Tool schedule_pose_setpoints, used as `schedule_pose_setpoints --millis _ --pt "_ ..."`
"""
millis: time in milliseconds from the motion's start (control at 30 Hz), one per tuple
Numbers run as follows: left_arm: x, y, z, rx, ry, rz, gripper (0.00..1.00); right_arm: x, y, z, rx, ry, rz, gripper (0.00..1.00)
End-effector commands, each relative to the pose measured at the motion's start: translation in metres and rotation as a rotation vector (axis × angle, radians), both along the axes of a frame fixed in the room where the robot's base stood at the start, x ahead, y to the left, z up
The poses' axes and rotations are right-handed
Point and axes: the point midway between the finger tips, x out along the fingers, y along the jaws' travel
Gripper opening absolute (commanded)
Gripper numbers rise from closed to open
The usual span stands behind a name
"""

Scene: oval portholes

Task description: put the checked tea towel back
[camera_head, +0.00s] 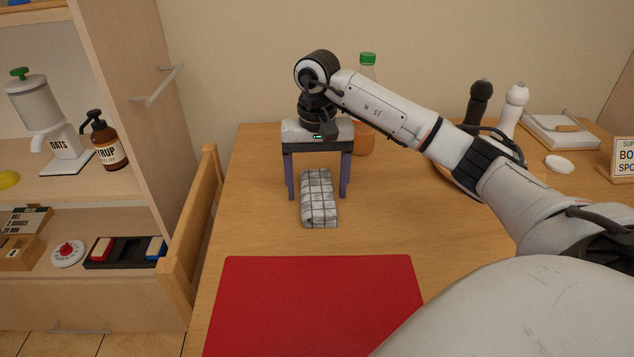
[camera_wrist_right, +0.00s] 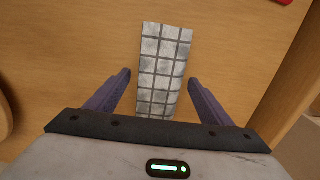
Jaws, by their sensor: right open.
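The checked tea towel (camera_head: 318,205) is white-grey with dark lines, folded into a long strip, and lies on the wooden table. My right gripper (camera_head: 318,194) is above it, pointing down, with its two purple fingers apart on either side of the towel's far part. In the right wrist view the towel (camera_wrist_right: 163,70) runs between the open fingers (camera_wrist_right: 160,88) and touches neither that I can see. A towel bar (camera_head: 160,88) sticks out from the side of the shelf unit at the left, with nothing on it. My left gripper is not in view.
A red mat (camera_head: 315,305) covers the table's near part. A bottle with a green cap (camera_head: 368,75) stands behind my right gripper. Two mills (camera_head: 512,108), a paper tray (camera_head: 560,130) and a sign (camera_head: 624,158) are at the right. A wooden chair back (camera_head: 195,230) stands at the table's left edge.

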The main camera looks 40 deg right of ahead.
Motion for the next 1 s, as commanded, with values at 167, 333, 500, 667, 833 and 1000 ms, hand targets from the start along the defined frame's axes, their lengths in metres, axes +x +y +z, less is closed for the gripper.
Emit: schedule_pose_setpoints --millis 167,333,500,667,833,1000 --pt "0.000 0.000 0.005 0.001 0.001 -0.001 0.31 0.001 0.000 0.027 0.000 -0.005 0.000 0.74" --pt "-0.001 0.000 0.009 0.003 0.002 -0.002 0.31 0.002 0.000 0.066 0.000 -0.006 0.000 0.74" --pt "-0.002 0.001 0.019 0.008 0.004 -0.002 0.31 0.001 -0.001 0.101 -0.001 -0.004 -0.001 0.74" --pt "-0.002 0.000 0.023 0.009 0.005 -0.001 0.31 0.001 0.000 0.118 -0.001 -0.002 0.000 0.74" --pt "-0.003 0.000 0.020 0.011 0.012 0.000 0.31 0.000 0.000 0.122 0.001 -0.001 0.000 0.74" --pt "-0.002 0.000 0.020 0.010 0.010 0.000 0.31 0.000 0.000 0.121 0.001 -0.001 0.000 0.74"
